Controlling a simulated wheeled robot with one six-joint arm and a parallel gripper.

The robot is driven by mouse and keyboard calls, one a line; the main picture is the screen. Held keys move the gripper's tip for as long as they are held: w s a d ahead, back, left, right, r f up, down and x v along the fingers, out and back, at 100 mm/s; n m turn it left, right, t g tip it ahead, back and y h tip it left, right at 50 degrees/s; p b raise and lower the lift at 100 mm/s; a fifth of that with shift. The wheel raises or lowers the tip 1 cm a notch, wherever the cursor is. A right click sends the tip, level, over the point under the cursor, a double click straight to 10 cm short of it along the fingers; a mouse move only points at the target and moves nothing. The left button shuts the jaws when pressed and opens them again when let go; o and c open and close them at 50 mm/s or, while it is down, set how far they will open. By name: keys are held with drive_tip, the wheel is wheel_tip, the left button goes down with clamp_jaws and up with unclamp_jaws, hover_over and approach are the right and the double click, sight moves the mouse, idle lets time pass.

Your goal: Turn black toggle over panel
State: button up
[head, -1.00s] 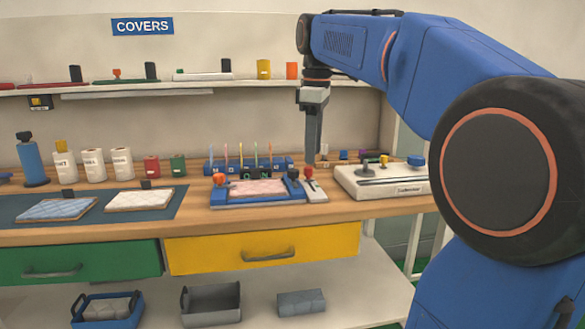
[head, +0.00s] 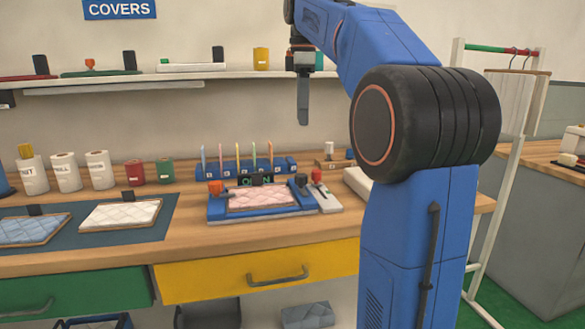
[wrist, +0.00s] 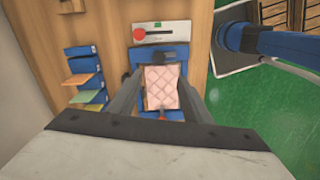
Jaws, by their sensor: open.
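The pink quilted panel (head: 262,197) lies in a blue frame (head: 225,213) on the wooden bench. An orange knob (head: 216,187) stands at the far left corner.
A red-knobbed lever unit (head: 327,197) sits right of the frame. Behind stands a blue rack (head: 236,169) of coloured cards. A pale mattress (head: 120,213) lies on the dark mat to the left. A shelf (head: 130,84) runs along the wall above. My own arm hides the bench's right part.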

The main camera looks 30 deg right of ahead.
approach(301, 175)
wheel_tip(301, 175, down, 9)
drive_tip(key=shift+r, duration=0.1)
idle(0.6)
drive_tip(key=c, duration=1.1)
